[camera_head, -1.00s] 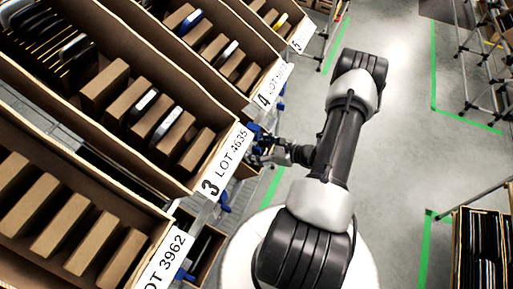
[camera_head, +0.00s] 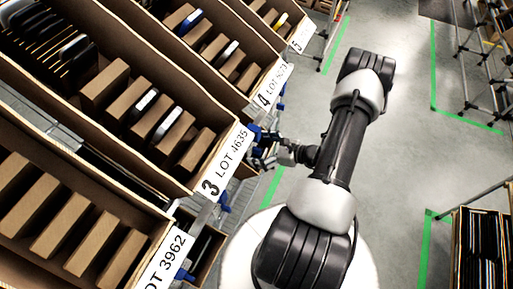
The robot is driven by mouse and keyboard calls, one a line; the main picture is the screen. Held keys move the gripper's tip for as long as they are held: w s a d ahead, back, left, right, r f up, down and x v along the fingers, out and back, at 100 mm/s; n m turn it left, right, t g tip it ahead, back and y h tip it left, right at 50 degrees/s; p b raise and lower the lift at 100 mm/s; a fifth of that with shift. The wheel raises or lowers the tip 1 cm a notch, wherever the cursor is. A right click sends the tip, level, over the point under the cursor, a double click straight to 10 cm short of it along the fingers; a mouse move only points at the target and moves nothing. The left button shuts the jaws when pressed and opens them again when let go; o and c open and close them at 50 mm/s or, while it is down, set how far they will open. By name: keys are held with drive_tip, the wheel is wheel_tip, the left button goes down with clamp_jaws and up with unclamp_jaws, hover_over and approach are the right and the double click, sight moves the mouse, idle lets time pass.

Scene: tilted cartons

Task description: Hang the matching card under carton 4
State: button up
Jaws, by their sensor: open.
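Carton 4 (camera_head: 200,42) is a tilted brown carton at the upper middle, with a white label (camera_head: 271,87) on its front reading 4 and a lot number that is hard to read. Carton 3 (camera_head: 120,154), labelled LOT 4635, is in front of it. My gripper (camera_head: 264,153) is open, just right of carton 3's label and below carton 4's label. Blue parts (camera_head: 253,134) show beside the fingers; I cannot tell what they belong to. I cannot make out a loose card, and the fingertips are partly hidden.
A nearer carton (camera_head: 100,250) labelled LOT 3962 and carton 5 (camera_head: 300,38) continue the sloping row. Brown boxes and dark items fill the cartons. Grey floor with green tape (camera_head: 467,123) is open at right. A bin of upright files (camera_head: 483,245) stands at lower right.

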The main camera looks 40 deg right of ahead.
drive_tip(key=v, duration=1)
drive_tip(key=shift+s+r, duration=0.15)
drive_tip(key=shift+s, duration=0.15)
drive_tip(key=shift+d, duration=0.15)
